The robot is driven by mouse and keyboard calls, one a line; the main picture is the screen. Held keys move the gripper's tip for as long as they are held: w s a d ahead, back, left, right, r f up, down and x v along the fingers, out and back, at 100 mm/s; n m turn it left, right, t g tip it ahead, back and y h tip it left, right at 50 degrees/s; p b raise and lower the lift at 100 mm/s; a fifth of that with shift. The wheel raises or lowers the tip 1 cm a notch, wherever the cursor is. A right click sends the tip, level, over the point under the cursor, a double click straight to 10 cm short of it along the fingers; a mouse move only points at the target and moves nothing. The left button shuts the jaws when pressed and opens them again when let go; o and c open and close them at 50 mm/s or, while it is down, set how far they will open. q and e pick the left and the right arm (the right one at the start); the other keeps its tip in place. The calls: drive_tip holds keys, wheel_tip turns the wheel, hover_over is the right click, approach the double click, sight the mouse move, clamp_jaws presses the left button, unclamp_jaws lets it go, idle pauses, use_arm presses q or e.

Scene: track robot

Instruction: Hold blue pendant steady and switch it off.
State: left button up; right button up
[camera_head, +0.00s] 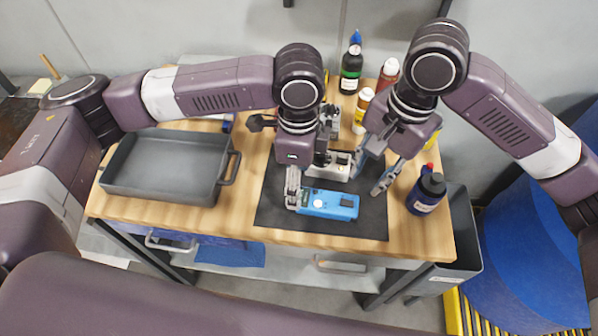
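The blue pendant (332,205) lies flat on the dark mat (275,212), with a pale round spot on its top. My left gripper (293,190) is lowered at the pendant's left end and overlaps it in the picture. Its fingers are partly hidden by its own body, so I cannot tell whether they grip the pendant. My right gripper (376,172) is open, with its fingers spread, above and behind the pendant's right end. Nothing shows between its fingers.
A pale grey device (341,168) lies behind the pendant, partly hidden. A grey tray (170,192) is at the left of the table. A dark blue bottle (427,194) stands close at the right.

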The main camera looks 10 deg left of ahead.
sight(325, 204)
use_arm(q)
drive_tip(key=shift+f, duration=3.05)
drive_tip(key=c, duration=1.6)
drive_tip(key=shift+c, duration=0.2)
use_arm(e)
drive_tip(key=shift+c, duration=0.8)
drive_tip(key=shift+a+n, duration=0.2)
drive_tip(key=shift+n, duration=0.3)
drive_tip(key=c, duration=0.5)
drive_tip(key=shift+a+n, duration=0.25)
drive_tip(key=shift+n, duration=0.35)
clamp_jaws()
use_arm(q)
drive_tip(key=shift+w, duration=0.1)
use_arm(e)
drive_tip(key=shift+a+f+n+h, duration=0.25)
drive_tip(key=shift+a+f+n, duration=0.2)
drive_tip(key=shift+f+n, duration=1.05)
drive_tip(key=shift+a+f+n+h, duration=0.2)
drive_tip(key=shift+a+f+n, duration=0.45)
drive_tip(key=shift+n, duration=1.5)
drive_tip(key=shift+a+f+n+h, duration=0.25)
drive_tip(key=shift+f+n, duration=1.1)
drive_tip(key=shift+n, duration=0.5)
